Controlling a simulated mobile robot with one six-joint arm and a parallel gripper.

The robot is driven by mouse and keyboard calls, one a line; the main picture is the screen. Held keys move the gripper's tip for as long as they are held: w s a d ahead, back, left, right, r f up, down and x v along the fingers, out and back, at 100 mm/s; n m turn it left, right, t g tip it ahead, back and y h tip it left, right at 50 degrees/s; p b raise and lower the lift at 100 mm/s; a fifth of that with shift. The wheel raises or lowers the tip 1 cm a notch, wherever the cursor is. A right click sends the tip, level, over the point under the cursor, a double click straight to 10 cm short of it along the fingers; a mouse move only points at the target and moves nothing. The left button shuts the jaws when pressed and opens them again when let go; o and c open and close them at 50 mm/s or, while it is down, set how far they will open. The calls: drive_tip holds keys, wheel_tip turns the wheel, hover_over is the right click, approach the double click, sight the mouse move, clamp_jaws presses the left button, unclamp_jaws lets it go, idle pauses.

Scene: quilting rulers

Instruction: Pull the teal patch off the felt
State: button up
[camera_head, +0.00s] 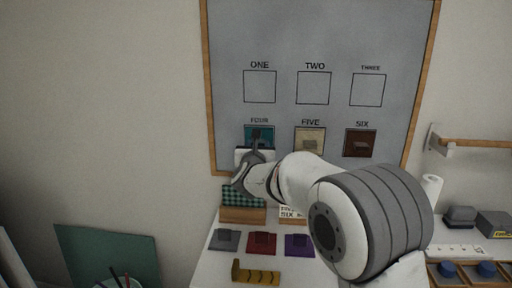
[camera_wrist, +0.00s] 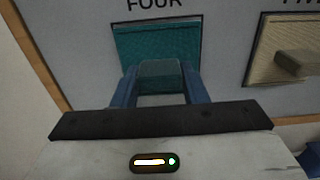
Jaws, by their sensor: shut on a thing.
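The teal patch (camera_wrist: 186,42) sits in the square marked FOUR on the grey felt board (camera_head: 312,38). It also shows in the head view (camera_head: 259,130), partly hidden behind my gripper. My gripper (camera_wrist: 160,75) is shut on the patch's teal tab, with one blue finger on each side. In the head view my gripper (camera_head: 256,138) reaches up to the board from below. The patch looks flat in its square, and I cannot tell any gap behind it.
A tan patch (camera_head: 310,140) is in square FIVE and a brown patch (camera_head: 360,143) in SIX. Squares ONE, TWO and THREE are empty. Below, grey (camera_head: 225,240), red (camera_head: 262,243) and purple (camera_head: 298,245) patches lie on the white table beside a yellow-brown piece (camera_head: 256,275).

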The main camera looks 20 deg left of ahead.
drive_tip(key=shift+b+v, duration=0.75)
drive_tip(key=shift+v, duration=0.4)
drive_tip(key=b+v, duration=0.3)
drive_tip(key=shift+s, duration=0.4)
